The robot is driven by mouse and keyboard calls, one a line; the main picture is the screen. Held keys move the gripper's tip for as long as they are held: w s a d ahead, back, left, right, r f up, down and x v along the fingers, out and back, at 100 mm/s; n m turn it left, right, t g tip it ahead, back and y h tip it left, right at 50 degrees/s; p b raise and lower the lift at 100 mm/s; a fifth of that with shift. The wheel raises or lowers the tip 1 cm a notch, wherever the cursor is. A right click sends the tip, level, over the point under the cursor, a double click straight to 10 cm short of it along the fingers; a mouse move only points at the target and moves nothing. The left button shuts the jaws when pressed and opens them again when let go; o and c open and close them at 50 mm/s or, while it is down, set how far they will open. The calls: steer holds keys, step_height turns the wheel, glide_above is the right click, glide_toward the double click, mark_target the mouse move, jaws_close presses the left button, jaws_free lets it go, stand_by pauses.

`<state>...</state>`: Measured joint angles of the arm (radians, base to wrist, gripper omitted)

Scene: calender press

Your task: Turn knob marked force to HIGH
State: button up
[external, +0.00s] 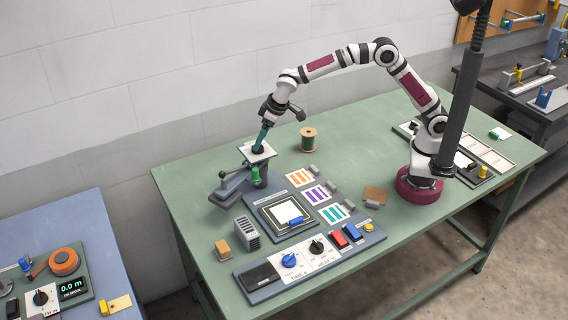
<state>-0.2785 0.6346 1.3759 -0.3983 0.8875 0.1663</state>
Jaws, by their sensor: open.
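A control panel (268,292) lies along the front edge of the green table. It carries a blue knob (289,260) and, to its right, a black knob (317,246), each on a white plate. The lettering is too small to read surely, so I cannot tell which knob is marked force or where HIGH lies. My gripper (259,147) points down at the table's back left, over a white plate on a lever device (240,182), well away from both knobs. It is open; whether its tips touch the plate is unclear.
Red (338,239) and blue (353,232) switches sit right of the knobs. A framed press bed (285,213) lies behind the panel. A spool (308,140) stands at the back. Another black knob (40,298) is on the blue table (60,220). The green table's right front is clear.

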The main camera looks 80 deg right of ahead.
steer(key=v, duration=1.3)
steer(key=s+d+f+m+g, duration=0.15)
steer(key=s+d, duration=0.25)
steer(key=s, duration=0.6)
steer(key=s+d+f+m+g, duration=0.15)
steer(key=s+d, duration=0.25)
steer(key=s, duration=0.6)
steer(key=s+f+m+y, duration=0.1)
steer(key=s+f, duration=0.1)
steer(key=s, duration=0.6)
steer(key=s+d+f+m+g, duration=0.1)
steer(key=s+f, duration=0.2)
steer(key=s, duration=0.5)
steer(key=shift+f+g+y, duration=0.3)
steer(key=shift+f+y, duration=0.05)
steer(key=shift+y, duration=0.05)
steer(key=shift+w+d, duration=0.1)
steer(key=shift+d, duration=0.05)
